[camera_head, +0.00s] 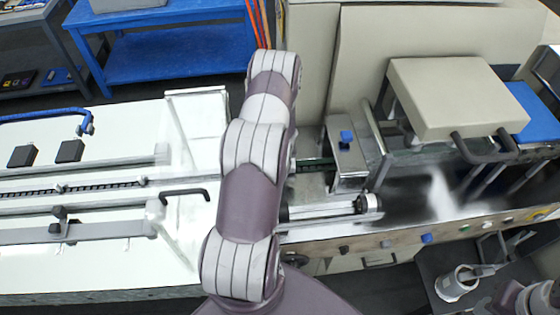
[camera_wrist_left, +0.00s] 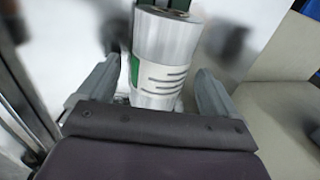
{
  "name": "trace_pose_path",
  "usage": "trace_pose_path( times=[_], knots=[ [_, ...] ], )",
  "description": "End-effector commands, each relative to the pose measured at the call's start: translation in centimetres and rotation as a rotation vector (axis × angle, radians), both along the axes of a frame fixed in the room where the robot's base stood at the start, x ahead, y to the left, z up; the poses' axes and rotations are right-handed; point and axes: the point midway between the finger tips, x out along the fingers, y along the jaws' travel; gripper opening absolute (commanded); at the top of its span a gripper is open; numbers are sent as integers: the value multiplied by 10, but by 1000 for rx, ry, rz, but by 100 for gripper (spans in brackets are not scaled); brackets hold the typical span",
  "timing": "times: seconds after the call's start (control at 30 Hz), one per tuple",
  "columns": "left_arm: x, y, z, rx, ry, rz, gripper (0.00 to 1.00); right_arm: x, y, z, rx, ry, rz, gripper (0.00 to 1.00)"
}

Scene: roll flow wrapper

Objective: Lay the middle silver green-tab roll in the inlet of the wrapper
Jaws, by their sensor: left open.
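A silver roll (camera_wrist_left: 165,45) with a white printed label and a green patch shows in the left wrist view. It lies between the two grey fingers of my left gripper (camera_wrist_left: 160,74), which is open; gaps show beside the roll. In the head view my left arm crosses the middle, and its gripper and that roll cannot be made out. The wrapper (camera_head: 345,165) stands right of my arm, with its long pale bed (camera_head: 110,200) to the left. I cannot tell which part is the inlet. Grey parts that look like my right gripper (camera_head: 504,254) show at the lower right.
A beige box-like cover (camera_head: 450,95) with black handles rises over the machine. A blue table (camera_head: 170,55) stands behind.

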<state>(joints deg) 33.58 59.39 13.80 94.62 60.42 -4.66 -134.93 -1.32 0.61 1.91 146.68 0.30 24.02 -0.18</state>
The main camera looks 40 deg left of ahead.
Motion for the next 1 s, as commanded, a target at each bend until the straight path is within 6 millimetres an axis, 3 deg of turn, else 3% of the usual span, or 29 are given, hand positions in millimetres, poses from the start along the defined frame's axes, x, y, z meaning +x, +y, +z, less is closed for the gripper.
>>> trace_pose_path(
  times=[0.17,0.4,0.53,0.7,1.0],
  knots=[
    [-2,-3,19,1,0,-2,93,0,0,6,0,0,0,43],
    [-14,-16,87,2,-1,-1,93,0,0,35,0,0,0,43],
    [-18,-22,112,2,-1,0,93,0,0,48,0,0,0,43],
    [-21,-25,124,2,-1,0,93,0,0,52,0,0,0,43],
    [-21,-25,123,1,-1,0,93,0,0,51,0,0,0,43]
  ],
)
